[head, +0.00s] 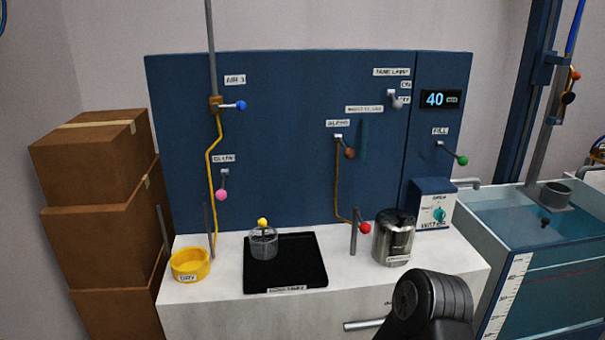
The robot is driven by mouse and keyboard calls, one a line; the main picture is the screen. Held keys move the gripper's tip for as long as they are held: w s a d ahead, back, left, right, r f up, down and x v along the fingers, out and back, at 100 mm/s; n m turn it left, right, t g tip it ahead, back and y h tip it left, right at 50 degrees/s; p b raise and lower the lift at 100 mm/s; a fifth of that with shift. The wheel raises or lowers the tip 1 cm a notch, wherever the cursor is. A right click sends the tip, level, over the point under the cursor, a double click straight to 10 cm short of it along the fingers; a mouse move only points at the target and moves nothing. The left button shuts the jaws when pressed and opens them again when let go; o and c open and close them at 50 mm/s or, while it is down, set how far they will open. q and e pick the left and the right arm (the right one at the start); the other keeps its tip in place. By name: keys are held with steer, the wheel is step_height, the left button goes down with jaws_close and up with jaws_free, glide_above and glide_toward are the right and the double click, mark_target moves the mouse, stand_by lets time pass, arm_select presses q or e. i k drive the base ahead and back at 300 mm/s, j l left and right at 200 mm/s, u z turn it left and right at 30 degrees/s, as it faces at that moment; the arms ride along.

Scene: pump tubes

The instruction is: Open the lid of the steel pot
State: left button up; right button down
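The steel pot (388,243) is a shiny metal cylinder on the right part of the white counter. A dark lid (396,215) appears to sit on its top; the small size makes its exact fit hard to tell. A black rounded arm part of mine shows at the bottom, in front of and below the pot, apart from it. Neither of my grippers is in view.
A black tray (311,265) holds a small clear-grey vessel (263,245) with a yellow knob. A yellow bowl (190,265) stands left. A red-knobbed lever (365,228) is close left of the pot; a valve box (433,205) is behind right. A water tank (545,235) stands right.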

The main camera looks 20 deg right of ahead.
mark_target(393, 228)
steer(key=l+z, duration=0.35)
steer(key=l, duration=0.5)
steer(key=l+z, duration=0.35)
steer(key=l, duration=0.5)
steer(key=i, duration=0.05)
